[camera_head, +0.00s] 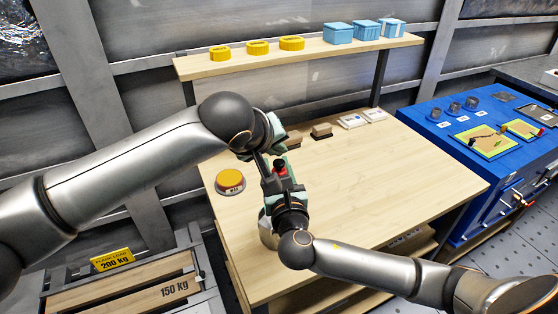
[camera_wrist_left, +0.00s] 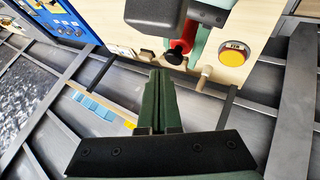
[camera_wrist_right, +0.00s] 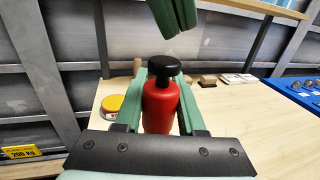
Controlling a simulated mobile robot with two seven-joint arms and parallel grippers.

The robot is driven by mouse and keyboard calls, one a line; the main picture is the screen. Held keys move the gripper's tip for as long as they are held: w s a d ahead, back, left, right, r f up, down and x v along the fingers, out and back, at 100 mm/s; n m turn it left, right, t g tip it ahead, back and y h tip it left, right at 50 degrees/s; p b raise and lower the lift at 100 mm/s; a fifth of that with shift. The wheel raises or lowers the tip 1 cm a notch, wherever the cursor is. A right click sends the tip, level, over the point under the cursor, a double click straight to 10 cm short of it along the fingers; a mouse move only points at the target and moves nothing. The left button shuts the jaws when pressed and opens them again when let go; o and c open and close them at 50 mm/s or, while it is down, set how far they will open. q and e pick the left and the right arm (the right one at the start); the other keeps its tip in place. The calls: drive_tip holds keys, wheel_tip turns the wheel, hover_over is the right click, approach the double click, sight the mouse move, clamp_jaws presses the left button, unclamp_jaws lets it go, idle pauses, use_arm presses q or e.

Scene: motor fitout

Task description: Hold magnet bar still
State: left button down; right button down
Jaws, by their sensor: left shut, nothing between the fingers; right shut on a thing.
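A red cylinder with a black knob on top, apparently the magnet bar, stands upright between the fingers of my right gripper (camera_head: 281,178). The red body (camera_wrist_right: 160,105) fills the gap between the green fingers in the right wrist view. Its lower end is hidden there. My left gripper (camera_wrist_left: 160,90) is shut and empty. Its fingers (camera_wrist_right: 172,15) show above and beyond the black knob in the right wrist view, apart from it. In the left wrist view the red cylinder (camera_wrist_left: 181,48) lies beyond the left fingertips.
A yellow button (camera_head: 230,182) sits at the left of the wooden table (camera_head: 400,180). Small blocks (camera_head: 322,130) and white pieces lie along its back. A shelf (camera_head: 215,66) above holds yellow rings and blue boxes. A blue bench (camera_head: 450,155) stands at right. The table's right side is clear.

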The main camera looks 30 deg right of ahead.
sight(278, 167)
idle(0.8)
use_arm(q)
drive_tip(key=shift+f, duration=0.4)
drive_tip(key=shift+f, duration=0.85)
idle(0.8)
drive_tip(key=shift+r, duration=1.2)
drive_tip(key=shift+r, duration=0.15)
drive_tip(key=shift+r, duration=2.4)
